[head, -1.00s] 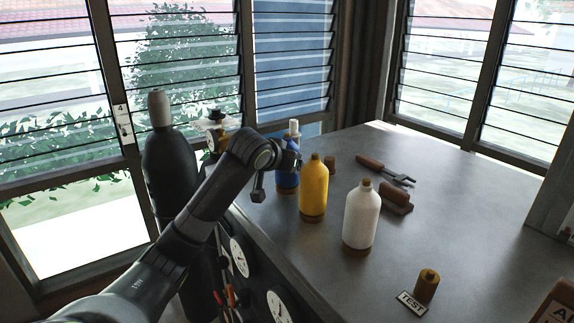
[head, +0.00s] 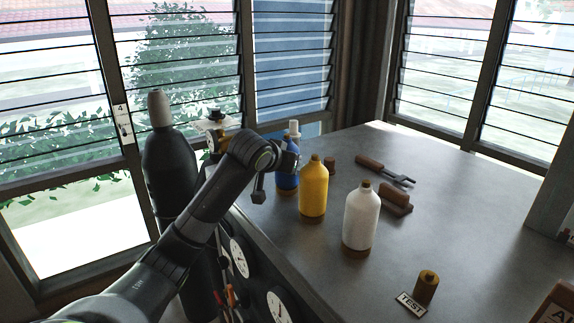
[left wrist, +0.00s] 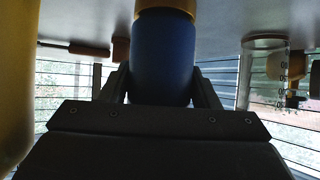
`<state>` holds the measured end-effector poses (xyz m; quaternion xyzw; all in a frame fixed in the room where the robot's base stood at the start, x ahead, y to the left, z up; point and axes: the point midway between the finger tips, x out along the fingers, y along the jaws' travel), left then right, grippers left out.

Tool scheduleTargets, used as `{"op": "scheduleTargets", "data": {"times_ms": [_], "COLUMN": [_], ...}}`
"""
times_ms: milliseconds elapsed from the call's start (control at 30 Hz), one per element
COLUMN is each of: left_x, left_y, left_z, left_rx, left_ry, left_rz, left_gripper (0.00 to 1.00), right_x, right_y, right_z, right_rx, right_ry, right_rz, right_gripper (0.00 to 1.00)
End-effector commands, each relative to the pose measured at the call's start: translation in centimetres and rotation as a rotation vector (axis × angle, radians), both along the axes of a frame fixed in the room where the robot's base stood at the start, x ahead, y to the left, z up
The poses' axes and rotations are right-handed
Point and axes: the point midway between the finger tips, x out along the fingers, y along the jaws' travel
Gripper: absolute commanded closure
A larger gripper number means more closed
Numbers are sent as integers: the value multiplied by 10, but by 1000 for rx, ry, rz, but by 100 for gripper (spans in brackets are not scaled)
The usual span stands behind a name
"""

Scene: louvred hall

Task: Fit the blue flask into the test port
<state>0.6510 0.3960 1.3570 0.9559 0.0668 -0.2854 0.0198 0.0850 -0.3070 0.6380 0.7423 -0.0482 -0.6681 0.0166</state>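The fingers are hidden in the head view. The test port is a small brass-coloured cylinder (head: 427,285) beside a "TEST" label (head: 411,303) at the bench's near right. My right gripper is not in view.
A yellow bottle (head: 313,190) and a white bottle (head: 361,219) stand on the grey bench (head: 460,215) between flask and port. A brown-handled tool (head: 384,170) and a brown block (head: 396,201) lie behind them. A dark cylinder (head: 170,170) stands left of the bench.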

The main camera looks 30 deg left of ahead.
Motion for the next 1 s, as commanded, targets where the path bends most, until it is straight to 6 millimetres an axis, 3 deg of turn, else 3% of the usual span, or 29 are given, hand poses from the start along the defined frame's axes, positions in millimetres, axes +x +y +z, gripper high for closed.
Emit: {"op": "scheduleTargets", "data": {"times_ms": [33,333,1000], "left_x": [0,0,1], "left_y": [0,0,0], "left_z": [0,0,14], "left_rx": [0,0,1], "left_ry": [0,0,-5], "left_rz": [0,0,0], "left_gripper": [62,100,100], "right_x": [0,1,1], "right_y": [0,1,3], "right_z": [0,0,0], "right_rx": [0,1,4], "right_ry": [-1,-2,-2], "right_rz": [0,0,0], "right_gripper": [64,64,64]}}
